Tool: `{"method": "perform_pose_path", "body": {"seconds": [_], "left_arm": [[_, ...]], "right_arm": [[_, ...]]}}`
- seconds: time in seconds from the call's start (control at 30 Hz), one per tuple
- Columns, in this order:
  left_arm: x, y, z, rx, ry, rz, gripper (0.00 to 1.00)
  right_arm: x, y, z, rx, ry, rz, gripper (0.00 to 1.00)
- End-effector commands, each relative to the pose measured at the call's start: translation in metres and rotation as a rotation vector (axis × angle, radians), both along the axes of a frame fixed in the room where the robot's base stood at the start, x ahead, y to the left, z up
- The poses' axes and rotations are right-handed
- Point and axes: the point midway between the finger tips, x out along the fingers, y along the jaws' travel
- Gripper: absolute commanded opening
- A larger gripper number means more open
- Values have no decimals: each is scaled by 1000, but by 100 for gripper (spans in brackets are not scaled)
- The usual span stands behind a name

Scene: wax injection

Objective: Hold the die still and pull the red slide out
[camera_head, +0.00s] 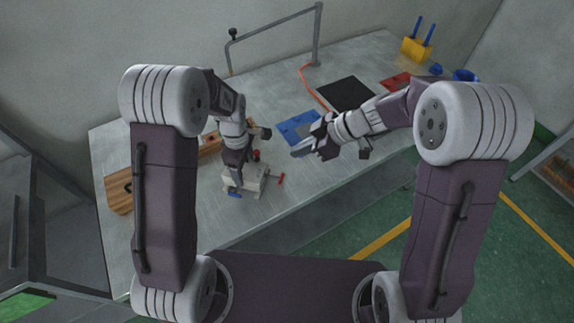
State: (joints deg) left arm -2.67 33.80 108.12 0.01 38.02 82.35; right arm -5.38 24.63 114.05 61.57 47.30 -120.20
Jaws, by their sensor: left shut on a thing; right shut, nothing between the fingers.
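The die (257,187) is a small pale block on the grey table, left of centre. A red piece (281,179), which looks like the slide's handle, sticks out at its right side. A blue piece (235,194) shows at its front left, and a red knob (256,154) shows behind it. My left gripper (238,174) points down over the die's left part and is shut on it; the fingertips are partly hidden. My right gripper (296,153) is shut and empty, above the table, up and to the right of the die and apart from it.
A blue mat (292,127) and a black mat (346,93) lie behind the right gripper. Wooden blocks (118,190) lie at the left. A yellow holder with blue-handled tools (416,48) stands at the far right. The table (262,218) is bare in front of the die.

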Motion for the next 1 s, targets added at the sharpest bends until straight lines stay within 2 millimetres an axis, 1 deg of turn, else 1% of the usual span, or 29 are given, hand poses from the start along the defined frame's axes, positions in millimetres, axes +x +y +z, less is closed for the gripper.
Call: {"method": "perform_pose_path", "body": {"seconds": [0.07, 0.17, 0.57, 0.73, 0.9, 1.0], "left_arm": [[0, 0, 1, 0, 0, 0, 2], [0, 0, 1, 0, 0, 0, 2], [0, 0, 1, 0, 0, 0, 2], [0, 0, 0, 0, 0, 0, 2], [0, 0, 0, 0, 0, 0, 2], [0, 0, 0, 0, 0, 0, 2]], "right_arm": [[0, 2, -2, 0, 1, 2, 0], [1, 10, -11, 0, 2, 6, 0], [11, 67, -75, -1, 3, 8, 0], [9, 52, -97, -1, 4, 3, 0], [8, 45, -107, -1, 0, 5, 0], [8, 44, -108, -1, 0, 5, 0]]}}
